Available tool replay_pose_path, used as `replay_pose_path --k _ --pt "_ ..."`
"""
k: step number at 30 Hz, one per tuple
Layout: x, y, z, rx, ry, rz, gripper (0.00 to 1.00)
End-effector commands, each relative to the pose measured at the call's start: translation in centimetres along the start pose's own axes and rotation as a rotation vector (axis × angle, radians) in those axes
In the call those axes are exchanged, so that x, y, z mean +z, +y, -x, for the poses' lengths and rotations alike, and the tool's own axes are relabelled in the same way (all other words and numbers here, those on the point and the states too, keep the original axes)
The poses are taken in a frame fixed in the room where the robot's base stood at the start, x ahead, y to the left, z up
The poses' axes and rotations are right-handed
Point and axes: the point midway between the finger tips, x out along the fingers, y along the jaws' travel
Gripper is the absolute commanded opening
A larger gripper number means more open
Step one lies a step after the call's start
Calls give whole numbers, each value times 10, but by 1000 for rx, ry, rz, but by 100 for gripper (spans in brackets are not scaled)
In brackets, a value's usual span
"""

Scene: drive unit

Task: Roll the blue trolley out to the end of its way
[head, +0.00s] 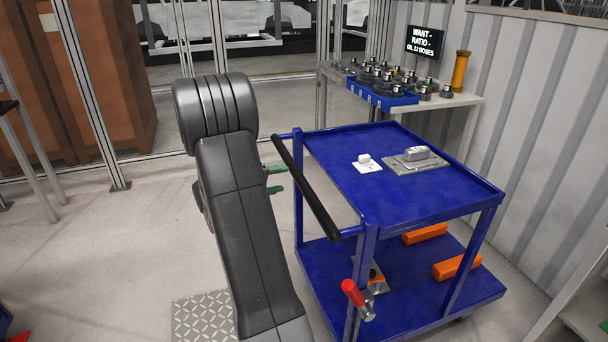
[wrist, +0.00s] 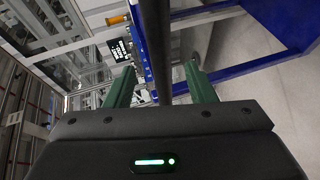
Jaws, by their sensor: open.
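The blue trolley (head: 400,206) stands right of centre in the head view, with a top tray and a lower shelf. Its black handle bar (head: 308,190) runs along its left side. My gripper (head: 280,180) is beside the handle, its green fingers partly hidden behind my arm. In the wrist view my gripper (wrist: 160,72) is open, and the black handle bar (wrist: 156,45) runs between its two fingers, with a gap visible on each side. Blue trolley frame (wrist: 240,68) shows to the right there.
A grey metal part (head: 415,160) and a small white item (head: 366,163) sit on the trolley's top. Orange blocks (head: 457,266) lie on the lower shelf. A bench (head: 468,101) and corrugated wall (head: 540,120) stand close behind. Grey floor to the left is mostly clear.

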Motion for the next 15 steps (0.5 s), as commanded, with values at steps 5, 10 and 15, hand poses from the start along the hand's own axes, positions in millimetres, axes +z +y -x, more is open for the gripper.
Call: replay_pose_path --k 5,10,15 --pt "2 1 -41 0 -6 -1 50" --pt "2 0 -73 -1 -4 0 50" --pt "1 0 -93 -1 -3 0 50"
